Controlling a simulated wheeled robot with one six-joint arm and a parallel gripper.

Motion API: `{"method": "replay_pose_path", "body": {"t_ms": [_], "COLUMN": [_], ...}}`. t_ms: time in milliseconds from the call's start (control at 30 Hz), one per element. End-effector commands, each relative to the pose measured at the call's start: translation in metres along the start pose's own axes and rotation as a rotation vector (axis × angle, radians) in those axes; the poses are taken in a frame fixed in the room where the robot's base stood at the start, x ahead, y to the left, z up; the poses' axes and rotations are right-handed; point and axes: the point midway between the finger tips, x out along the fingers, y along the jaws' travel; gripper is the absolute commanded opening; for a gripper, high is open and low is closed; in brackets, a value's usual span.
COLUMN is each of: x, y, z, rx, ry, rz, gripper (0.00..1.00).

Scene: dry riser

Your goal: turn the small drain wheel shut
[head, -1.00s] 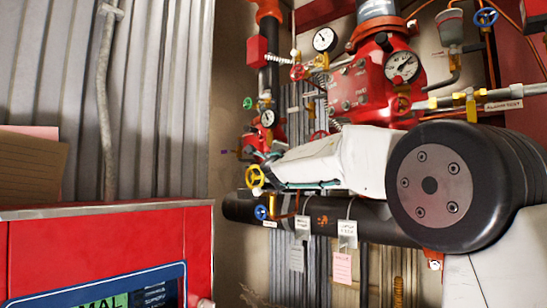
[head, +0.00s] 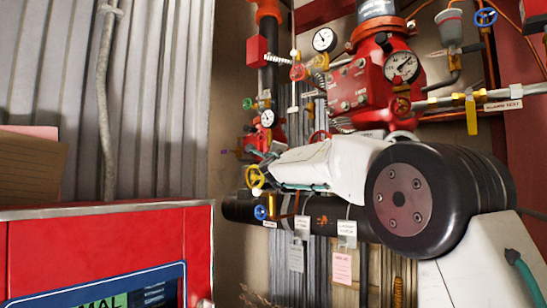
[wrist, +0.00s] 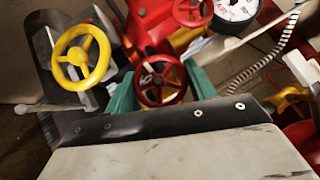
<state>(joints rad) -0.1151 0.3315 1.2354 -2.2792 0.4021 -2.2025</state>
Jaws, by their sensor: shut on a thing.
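A small red handwheel (wrist: 160,83) with spokes sits between the two teal fingers of my gripper (wrist: 161,90) in the wrist view. The fingers are shut on it, one on each side of the rim. In the head view my own forearm covers most of the gripper, and I cannot make out the held wheel clearly there.
A yellow handwheel (wrist: 81,58) is close left of my gripper; it also shows in the head view (head: 254,177). A blue wheel (head: 260,212) is below it. Another red wheel (wrist: 193,10) and a gauge (wrist: 236,6) lie beyond. A red cabinet (head: 100,250) stands at left.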

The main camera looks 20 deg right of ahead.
Motion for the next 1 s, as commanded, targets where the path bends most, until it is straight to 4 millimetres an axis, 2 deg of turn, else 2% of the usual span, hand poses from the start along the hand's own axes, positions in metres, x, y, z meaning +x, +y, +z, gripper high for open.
{"method": "replay_pose_path", "body": {"t_ms": [533,567,600,633,1000], "x": [-0.0001,-0.0001,-0.0001,-0.0001,-0.0063], "y": [0.0023,0.0023,0.0022,0.0021,0.0007], "z": [-0.0002,-0.0001,-0.0001,0.0000,0.0008], "rx": [0.069,0.069,0.069,0.069,0.069], "ry": [-0.004,-0.004,-0.004,-0.004,-0.005], "rz": [-0.065,-0.065,-0.065,-0.065,-0.066], "gripper": [0.33,0.64,0.75,0.77,0.77]}}
